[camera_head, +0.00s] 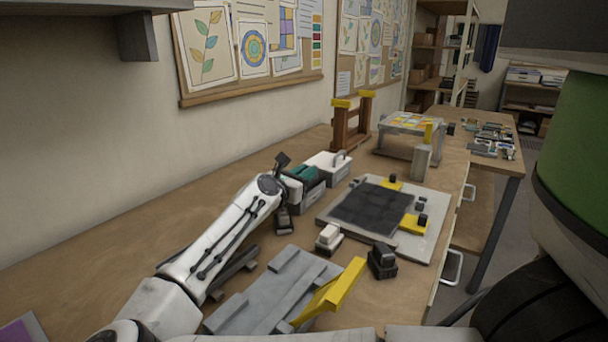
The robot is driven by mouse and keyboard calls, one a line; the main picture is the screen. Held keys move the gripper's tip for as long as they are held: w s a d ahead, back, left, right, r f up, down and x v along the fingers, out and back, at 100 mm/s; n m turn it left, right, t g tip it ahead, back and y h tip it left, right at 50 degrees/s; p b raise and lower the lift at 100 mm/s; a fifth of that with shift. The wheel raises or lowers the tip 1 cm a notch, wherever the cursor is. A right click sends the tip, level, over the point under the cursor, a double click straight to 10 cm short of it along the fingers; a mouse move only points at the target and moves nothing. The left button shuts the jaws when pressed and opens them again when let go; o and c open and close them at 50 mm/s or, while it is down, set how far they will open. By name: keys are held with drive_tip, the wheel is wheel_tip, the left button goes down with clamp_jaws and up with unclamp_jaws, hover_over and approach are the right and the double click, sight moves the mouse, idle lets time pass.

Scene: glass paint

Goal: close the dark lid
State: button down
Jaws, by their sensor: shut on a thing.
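A grey box (311,198) stands on the bench beyond the end of my arm. Teal material (303,172) shows at its top, beside a dark lid (314,177). The wrist covers the box's near left side, so how far the lid stands open is unclear. My gripper (284,214) is at the left side of this box, dark and seen from behind. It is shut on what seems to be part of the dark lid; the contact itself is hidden.
A white box with a handle (330,167) stands just behind the grey box. A dark tiled panel on a pale board (334,218) lies to the right. A white block (327,237), a black block (382,260) and a grey rack with a yellow bar (262,297) are nearer.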

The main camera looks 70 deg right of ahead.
drive_tip(key=shift+w, duration=0.35)
drive_tip(key=c, duration=1.2)
unclamp_jaws()
drive_tip(key=shift+s, duration=0.1)
drive_tip(key=b+v, duration=0.1)
drive_tip(key=v, duration=0.6)
drive_tip(key=shift+a, duration=0.2)
